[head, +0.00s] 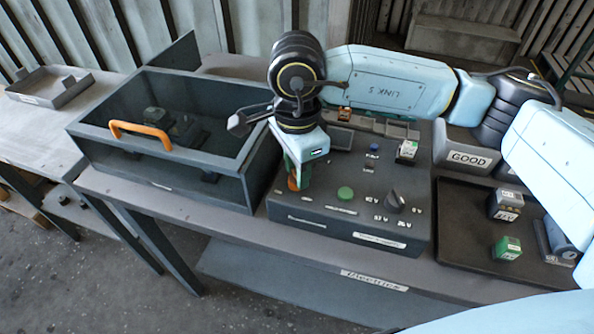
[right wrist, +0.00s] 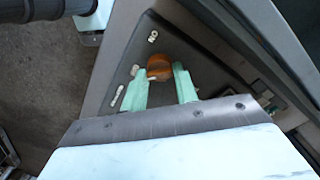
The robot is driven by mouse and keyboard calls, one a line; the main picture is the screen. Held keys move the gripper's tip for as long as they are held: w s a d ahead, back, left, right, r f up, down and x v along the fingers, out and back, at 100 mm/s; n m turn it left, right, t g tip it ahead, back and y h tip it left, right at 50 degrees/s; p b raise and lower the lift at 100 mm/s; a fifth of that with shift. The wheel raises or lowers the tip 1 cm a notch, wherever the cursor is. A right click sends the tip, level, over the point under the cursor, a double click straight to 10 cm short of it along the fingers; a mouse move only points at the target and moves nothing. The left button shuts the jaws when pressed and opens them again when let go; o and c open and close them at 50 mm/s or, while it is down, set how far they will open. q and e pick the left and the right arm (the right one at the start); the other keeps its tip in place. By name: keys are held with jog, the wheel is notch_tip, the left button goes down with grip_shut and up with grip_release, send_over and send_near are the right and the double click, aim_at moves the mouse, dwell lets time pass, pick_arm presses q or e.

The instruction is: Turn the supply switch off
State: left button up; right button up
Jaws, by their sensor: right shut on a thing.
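The supply switch is an orange rotary knob (head: 293,184) at the left front of a dark control box (head: 330,215). My right gripper (head: 298,176) points down over the knob. Its green fingers (right wrist: 160,82) are shut on the knob, one on each side. They hide part of the knob in the head view, so its exact setting is hard to tell. My left gripper is not in view.
A green button (head: 345,193) and a black selector knob (head: 395,200) stand right of the switch. A clear-walled case with an orange handle (head: 141,135) is close on the left. A black tray (head: 470,225) with small blocks is on the right.

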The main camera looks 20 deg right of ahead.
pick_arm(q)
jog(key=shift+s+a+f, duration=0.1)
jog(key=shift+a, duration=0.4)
pick_arm(e)
jog(key=shift+r, duration=0.1)
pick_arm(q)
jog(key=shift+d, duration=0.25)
pick_arm(e)
jog(key=o, duration=1)
jog(key=shift+c, duration=0.2)
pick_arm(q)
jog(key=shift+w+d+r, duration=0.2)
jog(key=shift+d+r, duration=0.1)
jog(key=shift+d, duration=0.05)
pick_arm(e)
notch_tip(320, 180, up, 13)
jog(key=shift+r, duration=0.15)
pick_arm(q)
jog(key=shift+p, duration=0.3)
